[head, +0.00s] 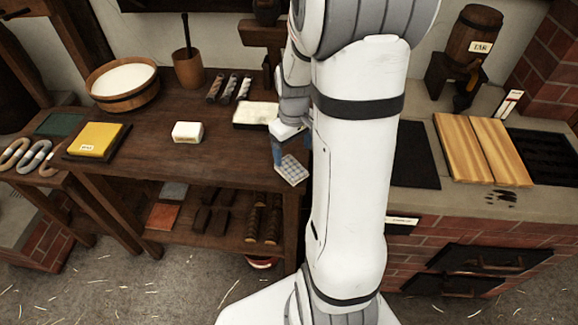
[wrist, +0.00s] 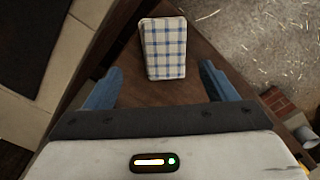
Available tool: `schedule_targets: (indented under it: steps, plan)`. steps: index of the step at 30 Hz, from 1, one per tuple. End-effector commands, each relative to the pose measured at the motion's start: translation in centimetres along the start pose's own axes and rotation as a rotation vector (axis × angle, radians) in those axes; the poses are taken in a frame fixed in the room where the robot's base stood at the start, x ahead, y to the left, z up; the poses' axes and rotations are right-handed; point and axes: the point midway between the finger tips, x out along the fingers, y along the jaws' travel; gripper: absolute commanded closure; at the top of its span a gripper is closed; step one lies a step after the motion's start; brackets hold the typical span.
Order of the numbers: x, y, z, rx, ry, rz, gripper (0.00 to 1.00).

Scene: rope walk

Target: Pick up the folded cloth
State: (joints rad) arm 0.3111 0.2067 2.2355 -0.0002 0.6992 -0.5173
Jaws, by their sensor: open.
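The folded cloth (head: 291,170) is white with a blue check pattern. It lies flat at the right front corner of the dark wooden table (head: 225,155). In the wrist view the cloth (wrist: 164,48) lies ahead of and between the two blue fingers of my gripper (wrist: 158,88). My gripper is open and empty, with a gap on each side of the cloth. In the head view my gripper (head: 277,150) shows beside the cloth, and my arm hides part of it and the table's right end.
A white block (head: 188,132), a pale tray (head: 256,114), a yellow pad (head: 96,140) and a wooden tub (head: 122,84) stand on the table. A brick hearth (head: 470,215) is to the right. The table front between the block and the cloth is clear.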

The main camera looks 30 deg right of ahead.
Motion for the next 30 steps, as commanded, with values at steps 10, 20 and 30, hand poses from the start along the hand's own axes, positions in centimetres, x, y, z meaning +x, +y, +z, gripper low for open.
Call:
schedule_targets:
  steps: [10, 20, 30]
  plan:
    - [4.8, -0.4, 0.2, 0.007, -0.004, -0.002, 0.22]
    - [5.8, -0.3, 0.1, 0.008, 0.000, 0.000, 0.22]
    - [5.8, -0.3, 0.1, 0.009, 0.000, 0.000, 0.46]
